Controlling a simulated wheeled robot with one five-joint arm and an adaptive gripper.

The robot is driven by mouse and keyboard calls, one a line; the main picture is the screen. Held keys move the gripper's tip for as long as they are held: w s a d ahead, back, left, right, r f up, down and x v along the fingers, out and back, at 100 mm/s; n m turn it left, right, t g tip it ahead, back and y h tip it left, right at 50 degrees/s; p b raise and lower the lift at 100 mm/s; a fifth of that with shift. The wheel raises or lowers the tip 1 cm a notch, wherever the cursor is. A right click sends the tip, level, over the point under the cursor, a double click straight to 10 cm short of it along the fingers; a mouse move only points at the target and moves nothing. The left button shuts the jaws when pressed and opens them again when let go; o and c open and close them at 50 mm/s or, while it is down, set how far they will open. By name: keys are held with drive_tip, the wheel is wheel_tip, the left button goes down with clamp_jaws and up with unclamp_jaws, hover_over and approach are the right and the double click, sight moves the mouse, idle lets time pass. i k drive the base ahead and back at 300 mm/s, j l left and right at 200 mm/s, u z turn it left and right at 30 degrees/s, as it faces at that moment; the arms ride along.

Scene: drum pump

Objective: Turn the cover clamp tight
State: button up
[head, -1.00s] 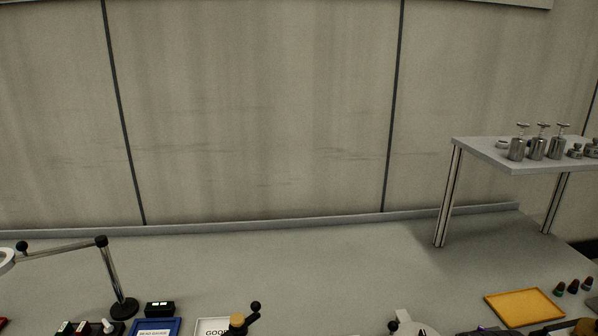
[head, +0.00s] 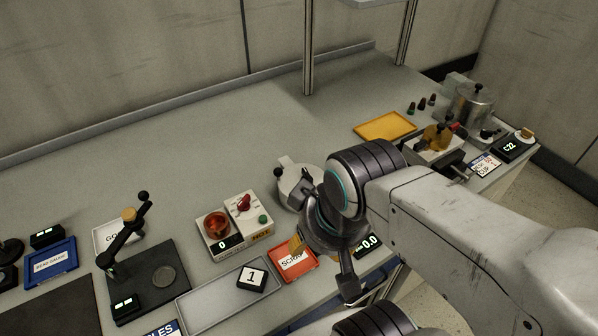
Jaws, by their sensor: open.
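My gripper (head: 325,262) hangs at the end of my arm over the front middle of the bench, its fingers apart and pointing down. Nothing shows between them. A grey-white round device (head: 291,183) with a black-knobbed lever on its left stands just behind and left of the gripper, partly hidden by it. Farther right, beyond my arm, stands a low unit with an amber cover (head: 436,136) and a dark knob beside it; my arm hides its front. I cannot tell for certain which part is the cover clamp, or how tight it is. The gripper seems apart from the amber cover.
A white box with a red cup (head: 216,224), an orange scrap tray (head: 292,265) and a grey tray (head: 228,296) lie left of the gripper. A yellow tray (head: 384,126) and a steel pot (head: 468,106) are at the right. The bench's back middle is clear.

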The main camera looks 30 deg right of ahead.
sight(306, 176)
drive_tip(key=l+u, duration=0.1)
drive_tip(key=u, duration=0.35)
drive_tip(key=l+u, duration=0.15)
drive_tip(key=u, duration=0.3)
drive_tip(key=l+u, duration=0.1)
drive_tip(key=u, duration=0.35)
drive_tip(key=l+u, duration=0.1)
drive_tip(key=u, duration=0.3)
drive_tip(key=k+l+u, duration=0.1)
drive_tip(key=u, duration=0.8)
drive_tip(key=k+u, duration=0.15)
drive_tip(key=u, duration=0.3)
